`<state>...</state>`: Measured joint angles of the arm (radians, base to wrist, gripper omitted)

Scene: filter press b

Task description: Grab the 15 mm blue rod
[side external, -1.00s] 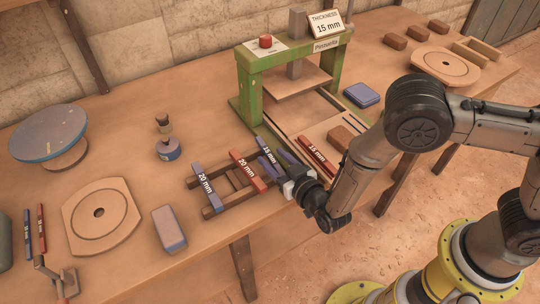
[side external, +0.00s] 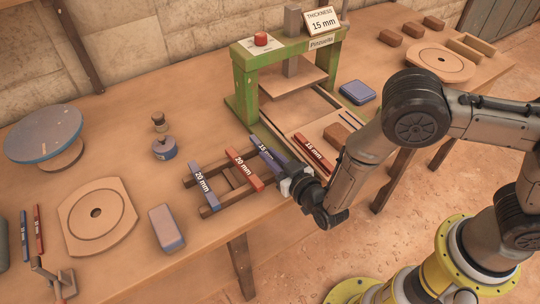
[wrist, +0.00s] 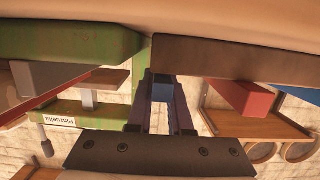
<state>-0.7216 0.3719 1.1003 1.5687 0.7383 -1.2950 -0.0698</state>
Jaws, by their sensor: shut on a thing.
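The blue 15 mm rod (side external: 262,147) lies at the right end of the wooden rack (side external: 209,212), next to the green press. My gripper (side external: 273,157) is shut on this rod, with one finger on each side of it. In the wrist view my fingers (wrist: 162,103) close around the rod, and its blue end (wrist: 162,90) shows between them. Much of the rod is hidden by my fingers in the side view. I cannot tell whether it is lifted off the rack.
A red 20 mm rod (side external: 244,168) and a blue 20 mm rod (side external: 201,179) lie on the rack to the left. A red 15 mm rod (side external: 314,152) lies close on the right. The green press (side external: 243,90) stands just behind. A blue-grey block (side external: 166,228) stands front left.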

